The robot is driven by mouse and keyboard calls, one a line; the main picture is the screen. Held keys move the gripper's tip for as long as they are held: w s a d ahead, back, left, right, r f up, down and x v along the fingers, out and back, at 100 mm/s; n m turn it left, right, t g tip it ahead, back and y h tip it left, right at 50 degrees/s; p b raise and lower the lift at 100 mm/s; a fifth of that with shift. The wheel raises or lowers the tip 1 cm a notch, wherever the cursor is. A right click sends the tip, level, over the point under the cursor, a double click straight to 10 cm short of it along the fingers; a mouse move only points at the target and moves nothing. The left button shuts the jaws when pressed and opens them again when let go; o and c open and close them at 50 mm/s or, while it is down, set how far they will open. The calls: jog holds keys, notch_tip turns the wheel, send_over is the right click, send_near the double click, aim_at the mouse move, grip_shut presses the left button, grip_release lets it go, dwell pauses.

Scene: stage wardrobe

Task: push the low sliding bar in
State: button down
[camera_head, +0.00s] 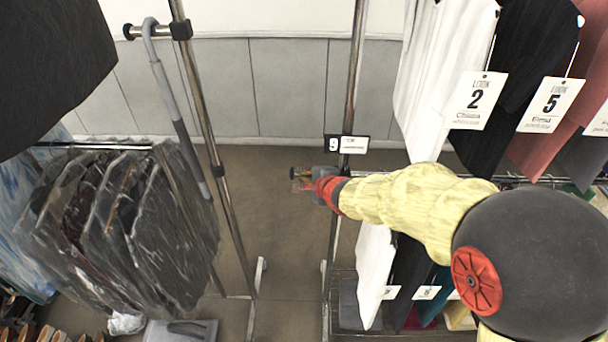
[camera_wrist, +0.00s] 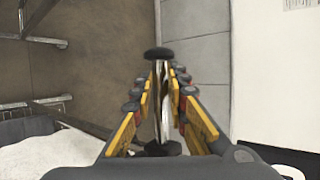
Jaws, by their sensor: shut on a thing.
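My gripper (camera_head: 318,183) is at the post of the right-hand rack, with my yellow-sleeved arm reaching in from the right. In the wrist view its yellow-and-black fingers (camera_wrist: 161,92) are closed around a thin shiny bar, with a round black cap (camera_wrist: 158,53) just beyond the fingertips. In the head view a short dark-capped end of the low sliding bar (camera_head: 295,175) sticks out left of the post, partly hidden by the fingers. Farther right, behind my arm, a low rail (camera_head: 510,180) shows; I cannot tell how far the bar is drawn out.
The right rack's post (camera_head: 352,85) carries a tag numbered 9 (camera_head: 346,144). Clothes with number tags (camera_head: 476,98) hang on the right. A left rack post (camera_head: 205,130) stands beside plastic-covered garments (camera_head: 125,205). Bare floor (camera_head: 280,225) lies between the racks.

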jog(key=shift+s+d+f+p, duration=0.1)
jog(key=shift+d+f+p, duration=0.05)
jog(key=shift+d+p, duration=0.95)
jog(key=shift+s+d+f+p, duration=0.1)
jog(key=shift+d+p, duration=0.85)
jog(key=shift+p, duration=0.2)
jog(key=c, duration=1.8)
grip_release()
jog(key=shift+w+r, duration=0.1)
jog(key=shift+o, duration=0.3)
jog(key=shift+r, duration=0.15)
jog(key=v, duration=1.1)
jog(key=shift+s, duration=0.4)
